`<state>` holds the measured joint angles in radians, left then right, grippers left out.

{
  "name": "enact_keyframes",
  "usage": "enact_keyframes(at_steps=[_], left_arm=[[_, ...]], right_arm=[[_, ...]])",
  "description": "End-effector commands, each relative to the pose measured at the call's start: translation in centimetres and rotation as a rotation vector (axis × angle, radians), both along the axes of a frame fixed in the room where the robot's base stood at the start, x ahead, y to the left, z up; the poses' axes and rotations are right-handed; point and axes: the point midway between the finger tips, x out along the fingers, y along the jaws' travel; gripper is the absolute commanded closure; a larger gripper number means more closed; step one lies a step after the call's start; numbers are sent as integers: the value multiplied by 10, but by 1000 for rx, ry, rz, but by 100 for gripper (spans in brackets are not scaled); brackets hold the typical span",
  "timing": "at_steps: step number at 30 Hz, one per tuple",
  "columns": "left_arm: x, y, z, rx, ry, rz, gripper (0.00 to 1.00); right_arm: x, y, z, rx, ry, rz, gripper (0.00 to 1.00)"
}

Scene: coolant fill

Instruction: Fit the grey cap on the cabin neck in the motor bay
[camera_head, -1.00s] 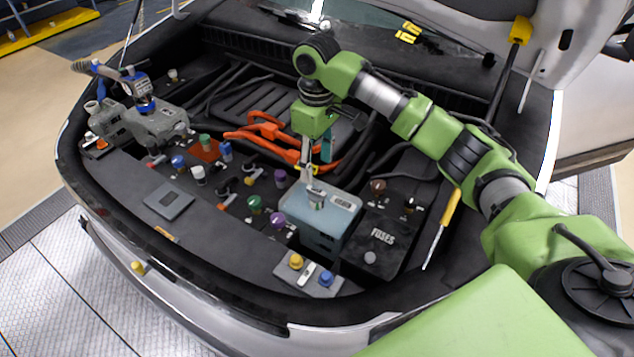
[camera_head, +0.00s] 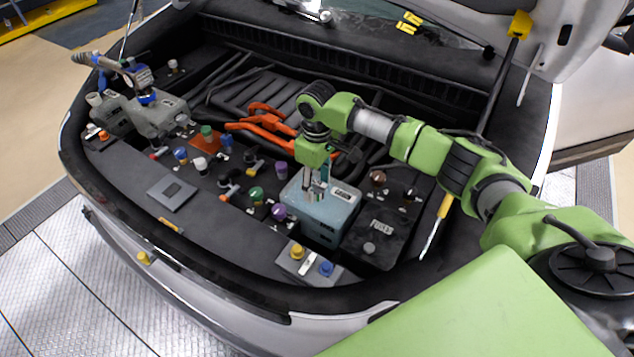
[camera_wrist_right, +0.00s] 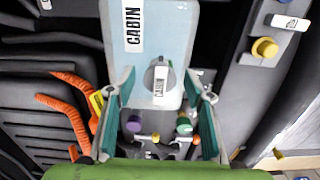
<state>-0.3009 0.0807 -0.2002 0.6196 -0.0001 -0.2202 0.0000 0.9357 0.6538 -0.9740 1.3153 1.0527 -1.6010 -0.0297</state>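The pale blue cabin tank (camera_head: 338,208) stands in the motor bay; its CABIN label shows in the right wrist view (camera_wrist_right: 133,25). The round grey cap (camera_wrist_right: 158,76), with a pale CABIN bar across it, shows at the near end of the tank's top, where it covers the neck. I cannot tell if it is fully seated. My right gripper (camera_head: 316,194) is low over the tank. In the wrist view its teal-padded fingers (camera_wrist_right: 160,88) stand apart on either side of the cap, with gaps visible. My left gripper is not in view.
The black FUSES box (camera_head: 383,228) stands right of the tank. A panel with yellow and blue caps (camera_head: 309,266) is in front. Several coloured caps crowd the left, with orange cables (camera_head: 265,122) behind. A yellow-handled tool (camera_head: 436,225) lies at the right.

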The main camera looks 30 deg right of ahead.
Motion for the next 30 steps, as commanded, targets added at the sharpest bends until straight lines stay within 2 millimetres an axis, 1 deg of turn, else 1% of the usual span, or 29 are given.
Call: enact_keyframes(at_steps=[1, 2, 3, 4, 7, 8, 9, 11, 12, 30], left_arm=[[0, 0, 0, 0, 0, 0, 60], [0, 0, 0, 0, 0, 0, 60], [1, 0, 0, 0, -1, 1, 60], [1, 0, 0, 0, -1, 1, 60], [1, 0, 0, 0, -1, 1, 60], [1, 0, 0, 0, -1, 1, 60], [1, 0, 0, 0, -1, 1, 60], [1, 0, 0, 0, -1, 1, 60], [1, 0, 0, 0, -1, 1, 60], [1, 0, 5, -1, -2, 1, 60]], right_arm=[[0, 0, 0, 0, 0, 0, 68], [0, 0, 0, 0, 0, 0, 76], [0, 0, 0, 0, 0, 0, 86], [0, 0, 0, 0, 0, 0, 91], [0, 0, 0, 0, 0, 0, 91], [0, 0, 0, 0, 0, 0, 74], [0, 0, 0, 0, 0, 0, 84], [0, 0, 0, 0, 0, 0, 85], [0, 0, 1, 0, 0, 0, 87], [0, 0, 0, 0, 0, 0, 87]])
